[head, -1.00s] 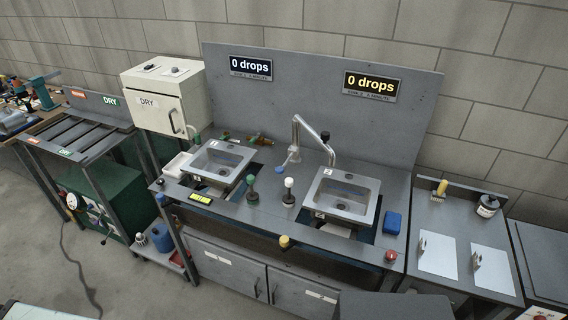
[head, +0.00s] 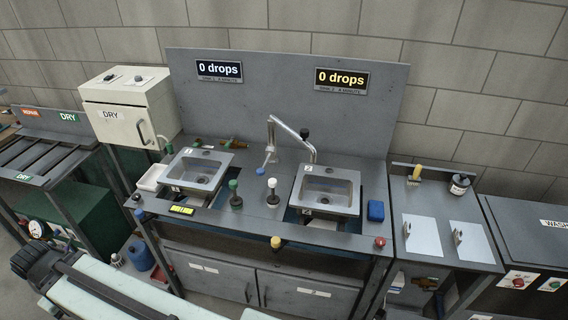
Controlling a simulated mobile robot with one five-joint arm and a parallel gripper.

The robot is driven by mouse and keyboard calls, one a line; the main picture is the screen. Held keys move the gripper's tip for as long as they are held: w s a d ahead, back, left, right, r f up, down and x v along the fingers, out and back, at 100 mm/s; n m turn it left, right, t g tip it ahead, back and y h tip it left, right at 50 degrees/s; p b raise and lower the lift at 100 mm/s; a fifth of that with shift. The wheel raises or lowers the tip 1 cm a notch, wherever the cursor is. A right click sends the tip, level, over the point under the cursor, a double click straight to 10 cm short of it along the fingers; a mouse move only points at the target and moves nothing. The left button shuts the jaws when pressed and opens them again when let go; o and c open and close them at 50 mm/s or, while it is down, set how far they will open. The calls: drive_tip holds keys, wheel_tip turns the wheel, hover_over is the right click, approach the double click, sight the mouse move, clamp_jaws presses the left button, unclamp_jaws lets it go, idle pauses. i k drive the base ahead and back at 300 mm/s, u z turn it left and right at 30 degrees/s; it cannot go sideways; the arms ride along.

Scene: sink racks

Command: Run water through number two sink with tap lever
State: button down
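The number two sink (head: 327,185) is the right steel basin, with small "2" labels on its rim. The number one sink (head: 200,167) is to its left. A bent steel tap (head: 291,131) rises behind and between them. Its blue-tipped end (head: 260,171) hangs over the counter between the basins. A dark knob (head: 304,133) shows by the pipe; I cannot tell if it is the lever. Green-topped (head: 235,193) and white-topped (head: 271,191) upright handles stand in front. No water shows. Both displays, left (head: 219,71) and right (head: 341,79), read "0 drops". My gripper is not seen; part of my arm shows bottom left.
A blue block (head: 376,211) lies right of sink two. Yellow (head: 276,242) and red (head: 380,242) knobs sit on the front edge. A cream "DRY" box (head: 130,110) stands left. A side bench (head: 445,250) stands right.

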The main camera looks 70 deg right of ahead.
sight(260, 172)
drive_tip(key=z, duration=0.55)
drive_tip(key=i, duration=1)
drive_tip(key=u, duration=0.05)
